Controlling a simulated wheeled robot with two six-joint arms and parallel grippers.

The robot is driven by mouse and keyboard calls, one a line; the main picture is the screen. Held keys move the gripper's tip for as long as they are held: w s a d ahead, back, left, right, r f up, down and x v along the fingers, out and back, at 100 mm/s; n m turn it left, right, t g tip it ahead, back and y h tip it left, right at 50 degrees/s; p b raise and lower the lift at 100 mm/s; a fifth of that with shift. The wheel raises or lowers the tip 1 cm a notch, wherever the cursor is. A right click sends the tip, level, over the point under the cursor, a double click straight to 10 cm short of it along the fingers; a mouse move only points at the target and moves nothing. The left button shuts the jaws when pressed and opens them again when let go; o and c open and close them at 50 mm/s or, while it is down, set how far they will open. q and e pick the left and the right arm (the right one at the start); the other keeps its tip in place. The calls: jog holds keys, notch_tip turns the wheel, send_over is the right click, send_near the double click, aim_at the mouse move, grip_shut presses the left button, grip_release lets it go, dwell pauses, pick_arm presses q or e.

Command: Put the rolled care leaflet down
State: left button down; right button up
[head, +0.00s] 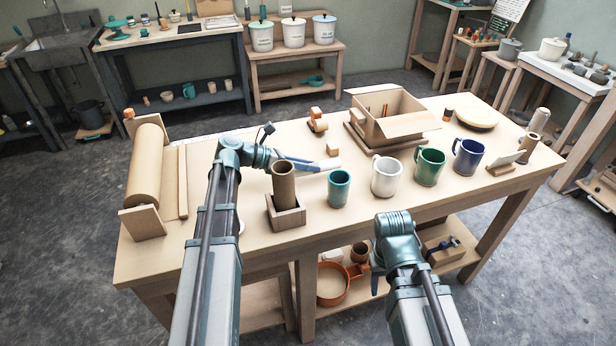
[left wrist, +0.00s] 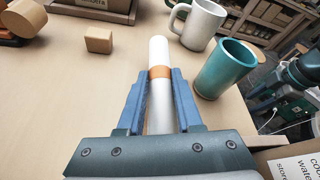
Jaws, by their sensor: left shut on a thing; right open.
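The rolled care leaflet is a thin white roll with an orange band (left wrist: 159,72). In the left wrist view it lies between the blue fingers of my left gripper (left wrist: 153,95), which is shut on it. In the head view the leaflet's white end (head: 328,164) points right from my left gripper (head: 305,165), low over the table behind the teal tumbler (head: 338,190). I cannot tell whether the roll touches the tabletop. My right gripper (head: 378,262) is at the table's front edge, below the white mug, its fingers mostly hidden by its own wrist.
A brown tube in a wooden holder (head: 287,216) stands left of the tumbler. White (head: 386,176), green (head: 429,167) and blue (head: 467,157) mugs stand to the right. A small wooden block (head: 333,150) and open carton (head: 408,126) are behind. The table's left part (head: 200,240) has bare room.

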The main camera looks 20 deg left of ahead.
aim_at(308, 173)
pick_arm(q)
jog(key=shift+f+b, duration=0.95)
jog(key=shift+f, duration=0.45)
jog(key=shift+f, duration=0.15)
jog(key=c, duration=0.6)
grip_release()
jog(key=shift+o, duration=0.2)
jog(key=shift+r, duration=0.3)
jog(key=p+v, duration=0.4)
jog(key=v, duration=0.8)
jog(key=shift+f, duration=0.15)
jog(key=shift+p, duration=0.3)
